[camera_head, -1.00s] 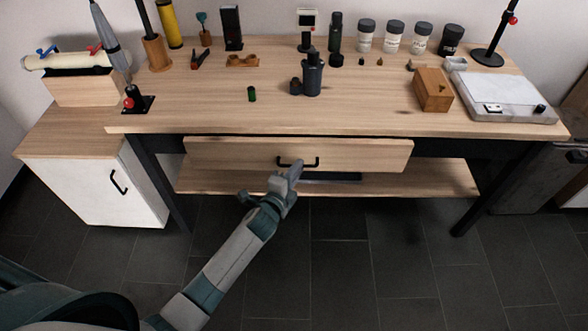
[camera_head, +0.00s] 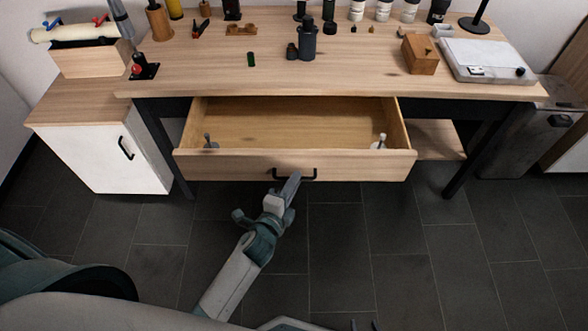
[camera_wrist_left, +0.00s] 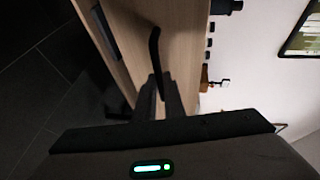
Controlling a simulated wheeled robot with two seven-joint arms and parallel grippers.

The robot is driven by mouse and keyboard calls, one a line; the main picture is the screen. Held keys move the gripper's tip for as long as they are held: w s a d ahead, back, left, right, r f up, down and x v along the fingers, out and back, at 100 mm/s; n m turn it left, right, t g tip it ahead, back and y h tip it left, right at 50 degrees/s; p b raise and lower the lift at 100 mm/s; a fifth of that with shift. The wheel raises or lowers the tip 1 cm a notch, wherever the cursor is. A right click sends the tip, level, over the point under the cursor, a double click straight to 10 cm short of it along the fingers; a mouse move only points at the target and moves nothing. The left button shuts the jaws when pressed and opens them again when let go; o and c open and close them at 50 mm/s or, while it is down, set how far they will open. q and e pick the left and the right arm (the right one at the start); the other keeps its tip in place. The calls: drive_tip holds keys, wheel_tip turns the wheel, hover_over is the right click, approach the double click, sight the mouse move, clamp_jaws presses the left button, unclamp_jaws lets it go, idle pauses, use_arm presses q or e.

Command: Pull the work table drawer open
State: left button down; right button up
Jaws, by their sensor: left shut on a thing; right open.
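The work table drawer (camera_head: 235,165) is pulled out well from under the table top in the head view, and its hollow inside shows. Its front has a black bar handle (camera_head: 312,176). My left gripper (camera_head: 288,184) is shut on the handle in front of the drawer. The wrist view shows the dark handle (camera_wrist_left: 155,50) running to between the left fingers (camera_wrist_left: 158,102); the grip itself is partly hidden. My right gripper (camera_head: 364,326) barely shows at the bottom edge, open, away from the drawer.
Two small grey items (camera_head: 210,142) (camera_head: 380,142) are at the drawer's front corners. The work table (camera_head: 190,80) carries dark bottles, jars and a wooden box (camera_head: 420,55). A white cabinet (camera_head: 95,160) stands left. The dark tiled floor (camera_head: 400,260) before the drawer is clear.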

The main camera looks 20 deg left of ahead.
use_arm(q)
drive_tip(key=shift+s, duration=0.45)
drive_tip(key=c, duration=1.8)
unclamp_jaws()
drive_tip(key=shift+c, duration=0.2)
drive_tip(key=shift+d, duration=0.1)
drive_tip(key=b+v, duration=0.2)
drive_tip(key=v, duration=1.5)
drive_tip(key=shift+s, duration=0.2)
use_arm(e)
drive_tip(key=shift+s+d+f+g+h, duration=0.15)
drive_tip(key=shift+s+d+f+g, duration=0.2)
drive_tip(key=shift+d+f, duration=0.2)
drive_tip(key=shift+s+d+f+g+h, duration=0.15)
drive_tip(key=shift+s+d+f+g, duration=0.1)
drive_tip(key=shift+d+f+g, duration=0.2)
drive_tip(key=shift+s, duration=0.1)
